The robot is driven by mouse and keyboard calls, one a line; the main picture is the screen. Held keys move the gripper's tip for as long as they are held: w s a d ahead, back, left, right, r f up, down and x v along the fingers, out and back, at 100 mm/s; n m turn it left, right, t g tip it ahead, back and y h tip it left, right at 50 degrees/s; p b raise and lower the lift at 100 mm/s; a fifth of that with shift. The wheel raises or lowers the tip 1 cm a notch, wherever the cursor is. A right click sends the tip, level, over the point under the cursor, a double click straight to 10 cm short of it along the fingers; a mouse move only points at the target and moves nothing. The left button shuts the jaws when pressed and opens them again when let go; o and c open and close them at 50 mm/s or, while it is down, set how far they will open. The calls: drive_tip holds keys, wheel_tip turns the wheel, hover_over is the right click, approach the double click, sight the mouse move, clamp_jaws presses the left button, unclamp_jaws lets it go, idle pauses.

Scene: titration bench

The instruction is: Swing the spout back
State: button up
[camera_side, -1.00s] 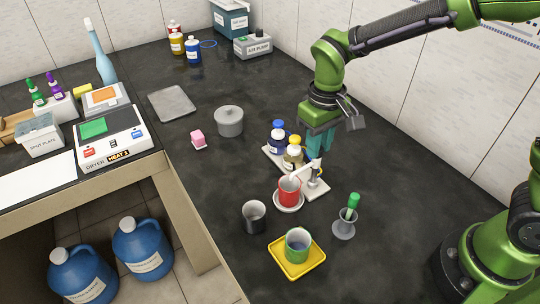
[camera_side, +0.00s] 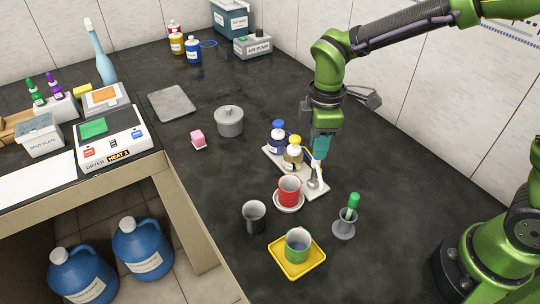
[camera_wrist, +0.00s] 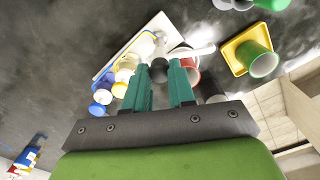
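The white spout (camera_side: 314,182) is on a post on the white board (camera_side: 318,192). In the side view it points toward the front, beside the red cup (camera_side: 289,190) rather than over it. The spout (camera_wrist: 197,50) and the red cup (camera_wrist: 192,72) also show in the wrist view. My gripper (camera_side: 320,157) points down just above the spout's post. In the wrist view its teal fingers (camera_wrist: 164,66) stand apart, with a dark rounded thing showing between the tips. I cannot tell whether they touch it. The spout's pivot is partly hidden.
Bottles with blue (camera_side: 277,137) and yellow caps (camera_side: 293,153) stand on the board behind the spout. A dark cup (camera_side: 254,216), a yellow tray (camera_side: 282,262) with a green cup (camera_side: 298,244), and a grey holder (camera_side: 343,228) with a green-topped item are in front. The bench right of the board is clear.

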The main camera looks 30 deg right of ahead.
drive_tip(key=c, duration=0.3)
drive_tip(key=n, duration=0.6)
drive_tip(key=o, duration=1.4)
drive_tip(key=shift+r, duration=0.15)
drive_tip(key=shift+r, duration=3.35)
